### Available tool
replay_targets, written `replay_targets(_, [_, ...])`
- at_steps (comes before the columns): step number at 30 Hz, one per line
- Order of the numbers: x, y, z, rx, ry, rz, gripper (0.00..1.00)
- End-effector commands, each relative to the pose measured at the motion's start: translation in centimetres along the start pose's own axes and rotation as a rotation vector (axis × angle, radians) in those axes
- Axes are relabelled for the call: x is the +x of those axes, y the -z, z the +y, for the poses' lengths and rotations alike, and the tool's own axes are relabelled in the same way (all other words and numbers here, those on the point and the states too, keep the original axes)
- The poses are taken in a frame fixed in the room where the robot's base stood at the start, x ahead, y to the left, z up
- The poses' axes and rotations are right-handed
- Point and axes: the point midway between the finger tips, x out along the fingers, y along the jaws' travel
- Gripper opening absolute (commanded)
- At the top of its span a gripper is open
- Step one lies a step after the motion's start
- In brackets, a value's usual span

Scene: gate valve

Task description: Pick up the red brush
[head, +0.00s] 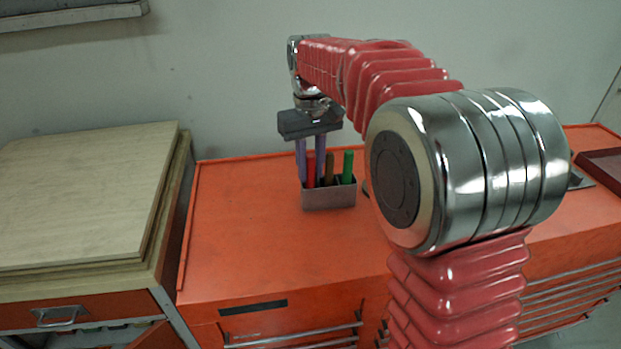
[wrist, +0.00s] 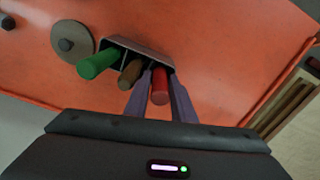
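The red brush (head: 311,173) stands upright in a small grey holder (head: 329,196) on the orange cabinet. In the wrist view the red brush (wrist: 160,88) shows its round end between the two purple fingers of my gripper (wrist: 160,92). My gripper (head: 311,172) points down over the holder with one finger on each side of the brush. The fingers look apart, with small gaps to the brush in the wrist view. The lower part of the brush is hidden inside the holder.
A brown handle (wrist: 130,73) and a green handle (wrist: 97,65) stand in the same holder, right of the red brush in the head view. A round disc (wrist: 72,42) lies beside the holder. The cabinet top (head: 240,240) is clear on the left.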

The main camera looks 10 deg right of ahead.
Motion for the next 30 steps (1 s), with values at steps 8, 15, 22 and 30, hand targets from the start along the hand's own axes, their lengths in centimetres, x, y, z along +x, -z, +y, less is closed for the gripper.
replay_targets(8, [-0.03,0.01,0.00,0.000,0.000,0.000,0.23])
replay_targets(15, [-0.03,0.01,0.00,0.000,0.000,0.000,0.11])
replay_targets(22, [-0.04,0.01,0.00,0.000,0.000,0.000,0.00])
replay_targets(30, [-0.23,0.03,0.01,0.000,0.000,0.001,0.00])
